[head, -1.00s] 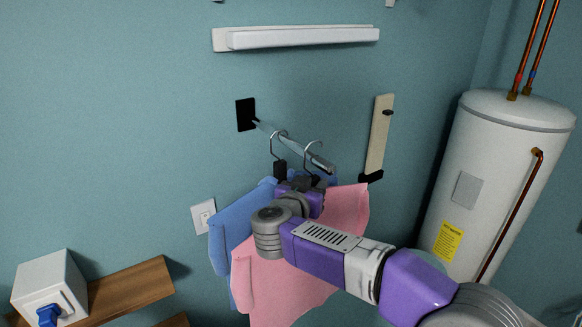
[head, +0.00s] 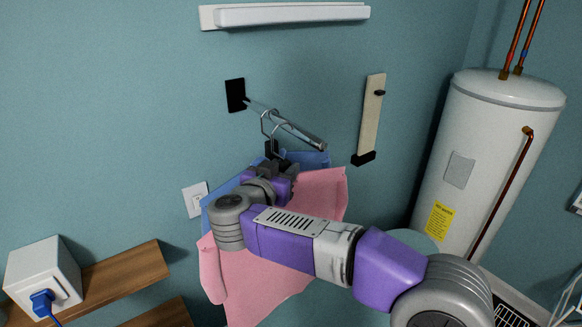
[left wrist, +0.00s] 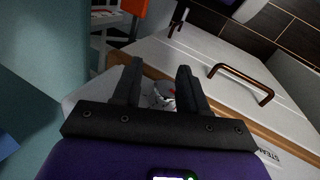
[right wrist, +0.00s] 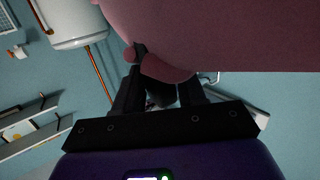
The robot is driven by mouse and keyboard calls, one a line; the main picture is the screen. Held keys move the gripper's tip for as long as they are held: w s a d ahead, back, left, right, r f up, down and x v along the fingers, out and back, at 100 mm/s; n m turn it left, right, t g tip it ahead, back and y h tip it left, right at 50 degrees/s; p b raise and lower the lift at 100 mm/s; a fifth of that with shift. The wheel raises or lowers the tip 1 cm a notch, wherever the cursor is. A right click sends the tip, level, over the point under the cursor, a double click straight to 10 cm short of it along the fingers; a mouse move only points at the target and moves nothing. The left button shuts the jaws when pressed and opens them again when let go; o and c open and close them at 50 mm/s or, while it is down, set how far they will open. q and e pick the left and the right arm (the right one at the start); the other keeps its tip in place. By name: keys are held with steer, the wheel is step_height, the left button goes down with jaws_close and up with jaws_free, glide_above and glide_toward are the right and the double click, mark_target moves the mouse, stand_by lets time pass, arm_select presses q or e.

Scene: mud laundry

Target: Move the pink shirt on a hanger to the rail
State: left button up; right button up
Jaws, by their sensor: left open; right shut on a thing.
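The pink shirt (head: 275,270) hangs from its hanger below the metal rail (head: 300,133), in front of the blue shirt (head: 315,160), and largely hides it. The two hanger hooks (head: 266,118) stand close together at the rail; I cannot tell whether the pink shirt's hook rests on it. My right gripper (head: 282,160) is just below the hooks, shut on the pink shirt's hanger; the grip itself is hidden. In the right wrist view the pink shirt (right wrist: 230,35) fills the top, above the fingers (right wrist: 160,95). My left gripper (left wrist: 158,88) is open and empty.
The rail juts from a black wall plate (head: 235,95). A white water heater (head: 490,150) stands at right. A pale wall strip (head: 372,115) is right of the rail, and a wooden shelf (head: 125,280) is lower left. In the left wrist view is a white cabinet (left wrist: 225,75) with a copper handle.

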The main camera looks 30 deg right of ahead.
steer(key=shift+s+a+r+p, duration=0.15)
steer(key=shift+a+p, duration=0.65)
steer(key=shift+a, duration=1.05)
steer(key=shift+s+a+p, duration=0.15)
steer(key=shift+a+p, duration=0.6)
steer(key=shift+a, duration=1.5)
